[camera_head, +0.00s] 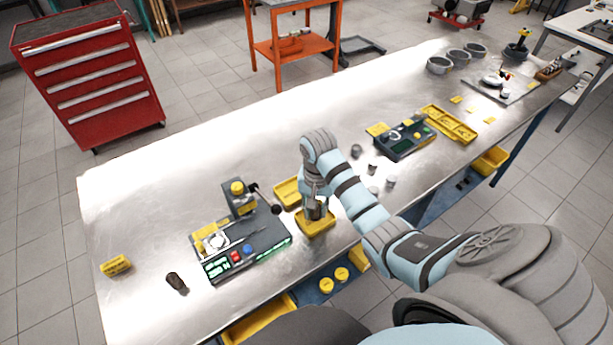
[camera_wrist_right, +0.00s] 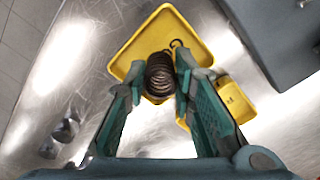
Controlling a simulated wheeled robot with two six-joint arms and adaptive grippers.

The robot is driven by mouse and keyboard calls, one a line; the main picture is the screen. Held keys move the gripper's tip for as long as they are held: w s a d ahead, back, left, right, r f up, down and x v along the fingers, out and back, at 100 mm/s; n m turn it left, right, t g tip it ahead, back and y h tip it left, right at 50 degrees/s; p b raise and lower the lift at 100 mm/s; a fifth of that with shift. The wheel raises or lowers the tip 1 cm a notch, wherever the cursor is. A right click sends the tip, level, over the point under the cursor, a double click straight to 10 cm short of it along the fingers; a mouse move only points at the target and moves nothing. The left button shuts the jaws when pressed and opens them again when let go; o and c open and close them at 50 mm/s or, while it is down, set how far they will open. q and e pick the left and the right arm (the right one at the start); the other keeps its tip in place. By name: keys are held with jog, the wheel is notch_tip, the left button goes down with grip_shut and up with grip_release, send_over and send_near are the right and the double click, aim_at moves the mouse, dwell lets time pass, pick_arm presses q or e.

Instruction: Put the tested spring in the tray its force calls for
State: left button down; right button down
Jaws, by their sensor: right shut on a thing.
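My right gripper (camera_head: 315,206) is shut on a dark coil spring (camera_wrist_right: 159,77), seen between its fingers in the right wrist view. The gripper and spring are over the nearer yellow tray (camera_head: 321,229), whose floor shows beyond the spring in the wrist view (camera_wrist_right: 140,43). I cannot tell whether the spring touches the tray. A dark curl (camera_wrist_right: 176,43) shows beside the coil. A second yellow tray (camera_head: 284,192) lies just behind, partly hidden by a finger in the wrist view (camera_wrist_right: 236,99). The spring tester (camera_head: 255,246) with lit green displays stands left of the trays. My left gripper is not in view.
Several small metal cylinders (camera_head: 372,168) stand right of my gripper. A dark device with a green screen (camera_head: 405,141) and a long yellow tray (camera_head: 449,124) lie further right. A dark cylinder (camera_head: 176,283) and a yellow block (camera_head: 116,265) are at the left. The table's back left is clear.

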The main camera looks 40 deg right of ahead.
jog(key=shift+f, duration=0.2)
jog(key=shift+f, duration=0.15)
jog(key=c, duration=1.4)
grip_release()
jog(key=shift+o, duration=0.2)
